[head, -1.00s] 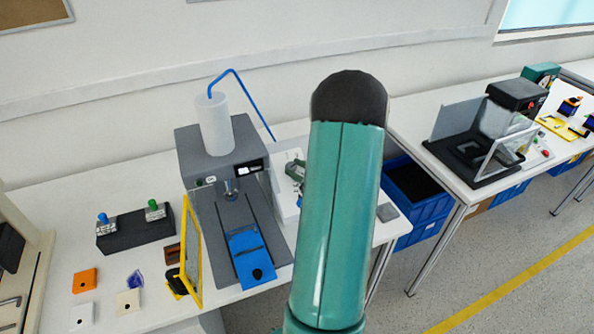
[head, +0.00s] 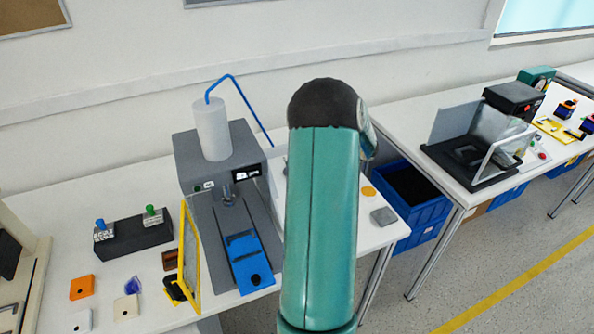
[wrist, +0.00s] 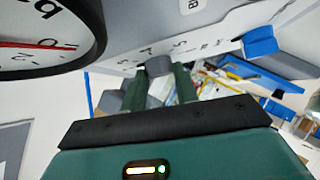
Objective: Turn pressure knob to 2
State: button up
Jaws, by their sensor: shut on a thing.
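In the wrist view, a grey knob (wrist: 158,67) stands out from a light panel (wrist: 215,32) with printed scale marks around it. My gripper (wrist: 160,85) has its two green fingers on either side of this knob and is shut on it. The number the knob points to is too blurred to read. A round gauge (wrist: 40,45) with a black rim and red needle is close at the upper left. A blue knob (wrist: 260,41) is on the right of the panel. In the head view my arm hides the gripper and the grey knob.
In the head view, a grey machine (head: 218,165) with a white cylinder (head: 213,130) and blue tube stands left of my arm. A yellow frame (head: 190,258) stands beside it. Blue bins (head: 425,222) sit under the table's right side.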

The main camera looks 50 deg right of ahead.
jog(key=shift+w+r+n+g+y, duration=0.1)
jog(key=shift+w+n+g+y, duration=0.05)
jog(key=shift+n+g, duration=0.55)
jog(key=shift+w+n+g+y, duration=0.15)
jog(key=shift+n+g, duration=0.45)
jog(key=shift+n, duration=0.1)
jog(key=o, duration=1)
jog(key=v, duration=1.4)
jog(key=shift+w, duration=0.1)
